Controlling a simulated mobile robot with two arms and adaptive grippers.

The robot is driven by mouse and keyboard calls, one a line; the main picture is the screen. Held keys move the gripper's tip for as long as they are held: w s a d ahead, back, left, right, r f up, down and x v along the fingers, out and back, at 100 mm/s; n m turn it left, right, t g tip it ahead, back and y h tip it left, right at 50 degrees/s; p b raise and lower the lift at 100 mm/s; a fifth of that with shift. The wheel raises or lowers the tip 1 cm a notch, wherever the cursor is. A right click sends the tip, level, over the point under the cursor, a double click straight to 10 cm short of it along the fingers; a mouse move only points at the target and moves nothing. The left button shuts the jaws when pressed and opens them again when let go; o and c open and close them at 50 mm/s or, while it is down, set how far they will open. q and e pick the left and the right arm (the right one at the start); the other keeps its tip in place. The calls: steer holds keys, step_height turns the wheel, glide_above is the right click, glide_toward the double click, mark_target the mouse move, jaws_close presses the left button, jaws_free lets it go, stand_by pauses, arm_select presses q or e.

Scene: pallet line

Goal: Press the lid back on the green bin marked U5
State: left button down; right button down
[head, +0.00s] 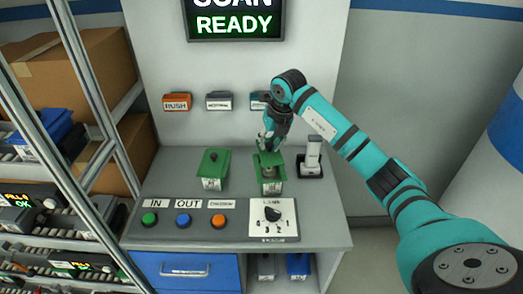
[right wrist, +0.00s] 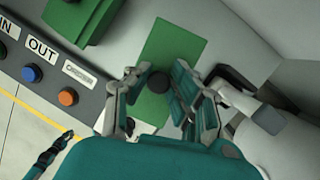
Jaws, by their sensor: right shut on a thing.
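A green bin (head: 269,187) stands on the grey bench; its white label is too small to read. A green lid (head: 267,158) shows at its top, tilted, with part of the bin's inside visible below it. My right gripper (head: 268,142) is over this bin, shut on the lid's knob. In the right wrist view the black knob (right wrist: 157,81) sits between the fingers, with the green lid (right wrist: 168,50) around it. A second green bin (head: 213,172) with a lid on stands to the left. Part of a teal arm, probably my left one, shows low in the wrist view; its jaws are unclear.
A control panel (head: 190,222) with buttons and a dial runs along the bench front. A white device on a black stand (head: 311,160) is close on the right of the bin. Small holders, including an orange one (head: 177,101), hang on the back panel. Shelving stands left.

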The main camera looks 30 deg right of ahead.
mark_target(271, 151)
steer(key=shift+w+d+f+m, duration=0.1)
steer(key=shift+d+f+m, duration=0.1)
steer(key=shift+m, duration=0.1)
steer(key=shift+f+b, duration=1.7)
steer(key=shift+f, duration=0.95)
steer(key=shift+a, duration=0.1)
steer(key=c, duration=1.1)
jaws_free()
steer(key=shift+o, duration=0.4)
steer(key=shift+f, duration=0.1)
steer(key=o, duration=0.4)
